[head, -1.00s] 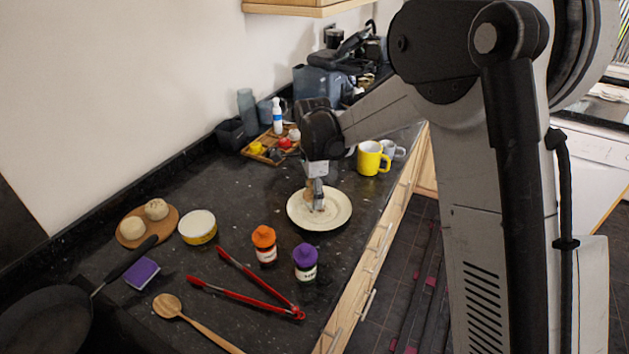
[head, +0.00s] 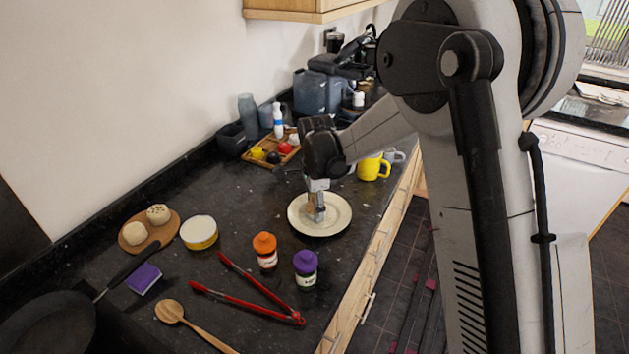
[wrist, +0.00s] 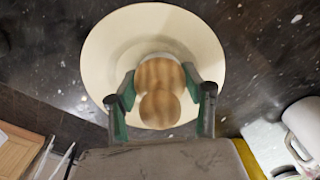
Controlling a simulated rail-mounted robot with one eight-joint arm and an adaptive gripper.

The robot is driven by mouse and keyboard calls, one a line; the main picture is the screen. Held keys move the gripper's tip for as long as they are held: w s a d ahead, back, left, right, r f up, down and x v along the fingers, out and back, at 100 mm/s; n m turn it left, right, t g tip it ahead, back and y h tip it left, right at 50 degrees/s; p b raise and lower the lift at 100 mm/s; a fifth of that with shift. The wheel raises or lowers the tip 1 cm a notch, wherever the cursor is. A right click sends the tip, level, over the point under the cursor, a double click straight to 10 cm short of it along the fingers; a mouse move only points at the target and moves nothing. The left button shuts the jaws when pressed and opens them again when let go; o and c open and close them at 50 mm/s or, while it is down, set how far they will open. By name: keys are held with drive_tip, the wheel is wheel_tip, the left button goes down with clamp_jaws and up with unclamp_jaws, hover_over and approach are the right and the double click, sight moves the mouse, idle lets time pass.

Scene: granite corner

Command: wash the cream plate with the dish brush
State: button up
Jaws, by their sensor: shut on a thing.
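The cream plate (head: 335,224) lies flat on the dark counter near its front edge. In the wrist view the plate (wrist: 100,60) fills the upper middle. My gripper (head: 318,214) points down over the plate. Its fingers are shut on the dish brush (wrist: 160,90), which shows as a round wooden knob with a wider wooden head and a pale rim below it. The brush head is over the middle of the plate. It looks to be at the plate's surface, but the bristles are hidden, so contact is not certain.
An orange-lidded jar (head: 265,252) and a purple-lidded jar (head: 305,269) stand in front of the plate, near red tongs (head: 250,298). A yellow mug (head: 372,168) stands behind it. A wooden tray (head: 270,150) is at the back.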

sight(326, 218)
drive_tip(key=shift+w+a+r+p, duration=0.15)
drive_tip(key=shift+a+r+p, duration=0.15)
drive_tip(key=shift+p, duration=0.1)
drive_tip(key=shift+s+d+f+b, duration=0.2)
drive_tip(key=shift+s+d+b, duration=0.05)
drive_tip(key=shift+d, duration=0.15)
drive_tip(key=shift+s+d+f+b, duration=0.2)
drive_tip(key=shift+d, duration=0.2)
drive_tip(key=shift+s+d+b, duration=0.35)
drive_tip(key=shift+s+d, duration=0.3)
drive_tip(key=shift+d, duration=0.25)
drive_tip(key=shift+w+a+b, duration=0.15)
drive_tip(key=shift+b, duration=0.2)
drive_tip(key=shift+w+a+b, duration=0.15)
drive_tip(key=shift+w+a, duration=0.3)
drive_tip(key=shift+a, duration=0.25)
drive_tip(key=shift+w+a+b, duration=0.15)
drive_tip(key=shift+w+a, duration=0.25)
drive_tip(key=shift+a, duration=0.25)
drive_tip(key=shift+w+a+r, duration=0.15)
drive_tip(key=shift+r, duration=0.25)
wheel_tip(326, 218, up, 2)
drive_tip(key=shift+r+p, duration=0.25)
drive_tip(key=shift+p, duration=0.3)
drive_tip(key=shift+r+p, duration=0.35)
drive_tip(key=shift+r, duration=0.3)
drive_tip(key=shift+r+p, duration=0.75)
drive_tip(key=shift+r, duration=1.15)
